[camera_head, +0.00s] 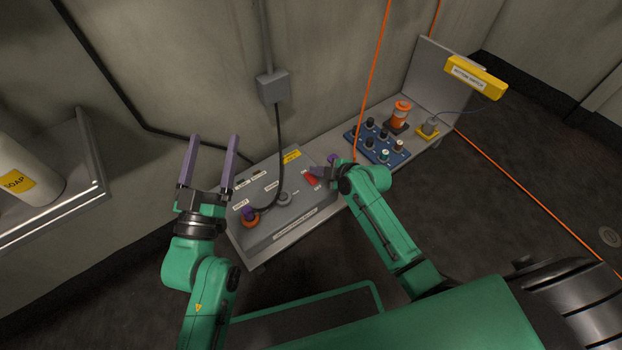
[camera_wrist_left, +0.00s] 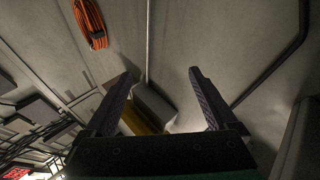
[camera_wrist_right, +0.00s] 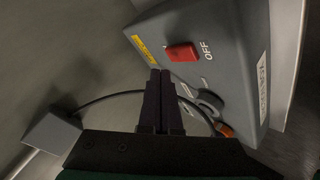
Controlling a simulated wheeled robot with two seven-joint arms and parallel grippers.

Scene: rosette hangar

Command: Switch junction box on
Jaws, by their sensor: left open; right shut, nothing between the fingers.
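The junction box (camera_head: 278,218) is a grey box on a low bench, with a black cable, a knob and a red switch (camera_head: 310,178) on its top. In the right wrist view the red switch (camera_wrist_right: 182,52) has the word OFF beside it; I cannot tell its position. My right gripper (camera_head: 318,171) is shut and empty, close beside the switch. In the right wrist view its fingertips (camera_wrist_right: 159,74) appear just below the switch; contact is unclear. My left gripper (camera_head: 212,138) is open and empty, raised left of the box, its fingers (camera_wrist_left: 162,73) pointing toward the wall.
A blue panel of knobs (camera_head: 377,144), an orange canister (camera_head: 401,114) and a yellow-based part (camera_head: 428,128) sit farther along the bench. A small grey wall box (camera_head: 273,88) feeds the cable. A shelf (camera_head: 90,170) with a soap bottle (camera_head: 25,180) is at left.

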